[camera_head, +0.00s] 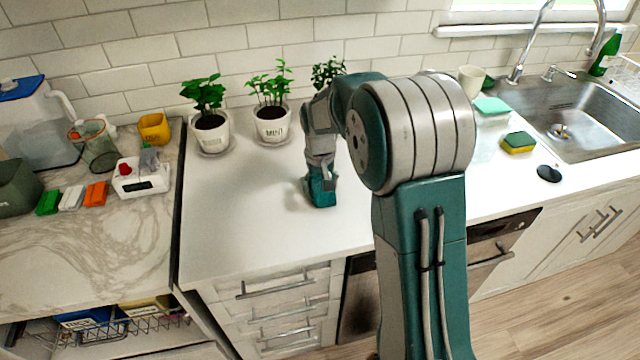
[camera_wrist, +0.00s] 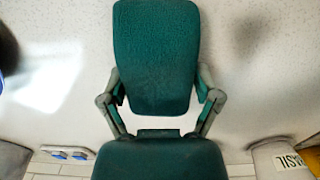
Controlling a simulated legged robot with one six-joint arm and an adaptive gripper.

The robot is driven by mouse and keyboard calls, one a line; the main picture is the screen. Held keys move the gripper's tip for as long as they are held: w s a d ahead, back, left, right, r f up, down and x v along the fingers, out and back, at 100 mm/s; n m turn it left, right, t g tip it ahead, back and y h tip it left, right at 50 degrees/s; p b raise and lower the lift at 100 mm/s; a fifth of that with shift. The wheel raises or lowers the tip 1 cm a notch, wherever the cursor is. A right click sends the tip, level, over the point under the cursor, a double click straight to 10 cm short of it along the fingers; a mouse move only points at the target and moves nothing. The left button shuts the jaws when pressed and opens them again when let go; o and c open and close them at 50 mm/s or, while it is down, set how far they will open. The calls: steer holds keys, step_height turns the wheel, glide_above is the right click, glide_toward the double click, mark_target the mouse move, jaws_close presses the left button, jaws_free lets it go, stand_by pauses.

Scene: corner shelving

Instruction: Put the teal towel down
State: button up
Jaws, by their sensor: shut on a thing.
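The teal towel (camera_wrist: 155,55) is a dark teal, rounded, folded block in the wrist view, over the pale countertop. My gripper (camera_wrist: 158,108) is shut on it, with a grey finger linkage at each side; the towel hides the fingertips. In the head view my gripper (camera_head: 320,190) points down at the white counter (camera_head: 250,230), low over its middle. The teal end there is small, and I cannot tell towel from gripper, nor whether the towel touches the counter.
Potted plants (camera_head: 211,132) (camera_head: 272,122) stand along the back wall; a basil pot (camera_wrist: 285,158) shows in the wrist view. A sponge (camera_head: 518,142) and a mint-coloured item (camera_head: 492,108) lie near the sink (camera_head: 590,125). The counter's front left is clear.

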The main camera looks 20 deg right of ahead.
steer(key=o, duration=0.7)
steer(key=shift+f, duration=0.1)
steer(key=shift+c, duration=0.2)
steer(key=shift+o, duration=0.7)
steer(key=shift+d, duration=0.3)
